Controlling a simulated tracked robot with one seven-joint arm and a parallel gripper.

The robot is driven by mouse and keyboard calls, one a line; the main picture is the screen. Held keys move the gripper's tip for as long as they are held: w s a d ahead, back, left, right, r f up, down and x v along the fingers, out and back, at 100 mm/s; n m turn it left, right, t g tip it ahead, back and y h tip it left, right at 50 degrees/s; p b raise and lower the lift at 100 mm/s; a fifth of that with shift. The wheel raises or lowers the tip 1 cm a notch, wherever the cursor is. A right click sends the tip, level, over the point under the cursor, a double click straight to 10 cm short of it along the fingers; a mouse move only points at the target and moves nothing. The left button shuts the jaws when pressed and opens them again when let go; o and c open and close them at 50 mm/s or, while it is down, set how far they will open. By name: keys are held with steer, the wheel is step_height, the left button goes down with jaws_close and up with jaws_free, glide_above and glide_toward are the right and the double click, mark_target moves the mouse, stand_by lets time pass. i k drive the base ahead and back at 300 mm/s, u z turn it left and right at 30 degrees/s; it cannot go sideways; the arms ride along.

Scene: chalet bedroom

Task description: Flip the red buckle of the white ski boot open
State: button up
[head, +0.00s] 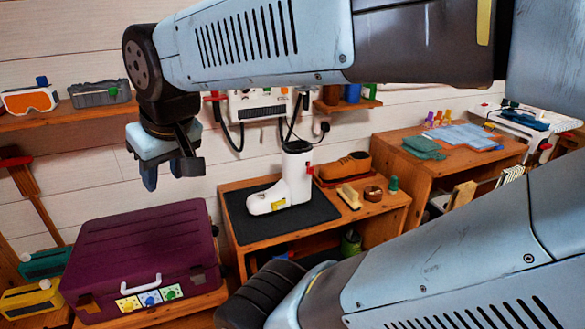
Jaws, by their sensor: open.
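The white ski boot (292,182) stands upright on a dark mat on a low wooden bench, its toe to the left. A small red buckle (310,169) shows at the right edge of its shaft; whether it is open or closed is too small to tell. A yellow buckle (278,204) sits low near the toe. My gripper (169,176) is open and empty, pointing down, to the left of the boot in the picture and apart from it.
The dark mat (242,228) lies under the boot. A maroon suitcase (140,250) is at lower left. A white wall unit (258,106) with cables hangs behind the boot.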

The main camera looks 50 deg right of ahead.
mark_target(311, 171)
steer(key=z, duration=0.35)
steer(key=k, duration=0.35)
steer(key=z, duration=0.8)
steer(key=i, duration=0.5)
steer(key=u, duration=0.05)
